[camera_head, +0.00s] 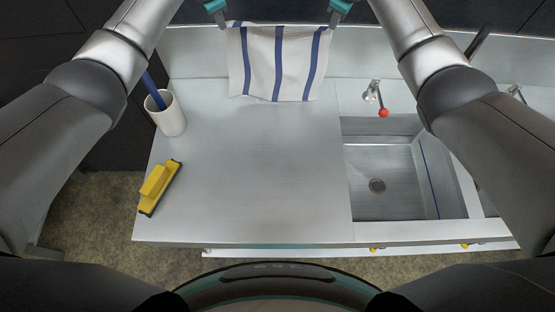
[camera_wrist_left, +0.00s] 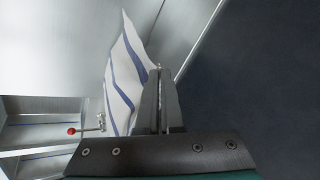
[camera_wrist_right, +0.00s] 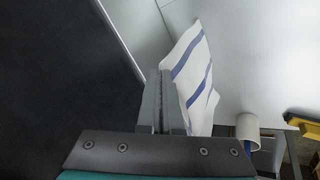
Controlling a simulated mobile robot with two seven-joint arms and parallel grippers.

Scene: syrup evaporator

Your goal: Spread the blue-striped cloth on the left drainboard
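The white cloth with blue stripes (camera_head: 262,65) hangs spread between my two grippers at the back of the left drainboard (camera_head: 250,170). It also shows in the left wrist view (camera_wrist_left: 122,80) and the right wrist view (camera_wrist_right: 193,75). My left gripper (camera_head: 224,25) is shut on the cloth's upper left corner. My right gripper (camera_head: 333,25) is shut on its upper right corner. The cloth hangs in front of the backsplash; whether its lower edge touches the drainboard I cannot tell. The drainboard's middle and front are bare.
A white cup (camera_head: 168,116) with a blue-handled tool stands at the drainboard's back left. A yellow squeegee-like brush (camera_head: 156,186) lies at its left edge. The sink basin (camera_head: 385,185) is to the right, with a red-tipped tap (camera_head: 382,112) behind it.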

